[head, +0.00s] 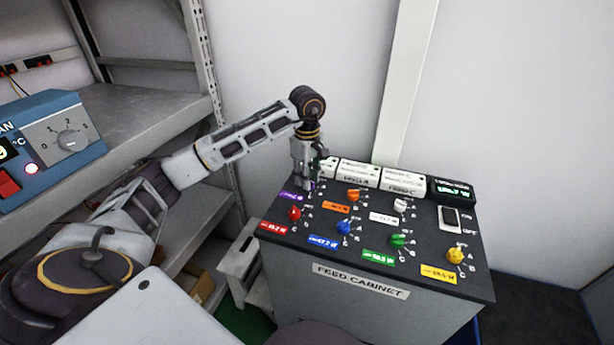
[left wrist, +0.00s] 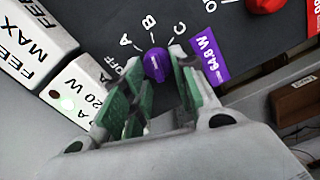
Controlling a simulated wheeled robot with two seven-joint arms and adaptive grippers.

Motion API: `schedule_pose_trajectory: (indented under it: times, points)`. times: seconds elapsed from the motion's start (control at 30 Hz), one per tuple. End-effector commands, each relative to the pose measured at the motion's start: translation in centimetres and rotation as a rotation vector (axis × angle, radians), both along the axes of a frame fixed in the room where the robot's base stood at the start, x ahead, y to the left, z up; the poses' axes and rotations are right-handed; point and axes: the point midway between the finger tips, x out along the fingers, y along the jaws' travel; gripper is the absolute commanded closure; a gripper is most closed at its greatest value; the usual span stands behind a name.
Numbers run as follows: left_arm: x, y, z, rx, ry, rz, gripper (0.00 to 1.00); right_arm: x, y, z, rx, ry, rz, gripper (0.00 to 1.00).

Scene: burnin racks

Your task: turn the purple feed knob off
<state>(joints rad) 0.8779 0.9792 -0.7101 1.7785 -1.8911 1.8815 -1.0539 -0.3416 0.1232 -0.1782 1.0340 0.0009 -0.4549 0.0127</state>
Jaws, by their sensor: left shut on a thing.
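The purple feed knob (left wrist: 156,64) sits between the fingertips of my left gripper (left wrist: 155,82) in the left wrist view. The marks OFF, A, B and C fan around it; I cannot tell surely which its pointer faces. My right gripper is not in view.
Red (head: 294,213), blue (head: 344,227), orange (head: 353,195), white (head: 401,205), green (head: 398,240) and yellow (head: 456,255) knobs stand on the same top. White meter boxes (head: 403,179) and a dark display (head: 451,189) line its back edge. A shelf rack (head: 130,125) is at left.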

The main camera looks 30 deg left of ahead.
Motion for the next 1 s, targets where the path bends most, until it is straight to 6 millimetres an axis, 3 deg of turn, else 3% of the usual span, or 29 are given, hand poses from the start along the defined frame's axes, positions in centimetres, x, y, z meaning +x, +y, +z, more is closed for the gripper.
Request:
schedule_pose_trajectory:
  times: [0.37,1.0]
  points:
    - [-0.2,0.0,0.1,0.001,0.0,0.231,0.96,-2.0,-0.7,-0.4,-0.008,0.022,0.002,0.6]
    - [-0.6,-0.2,0.0,-0.001,0.0,0.714,0.96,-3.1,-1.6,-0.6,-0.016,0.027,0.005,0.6]
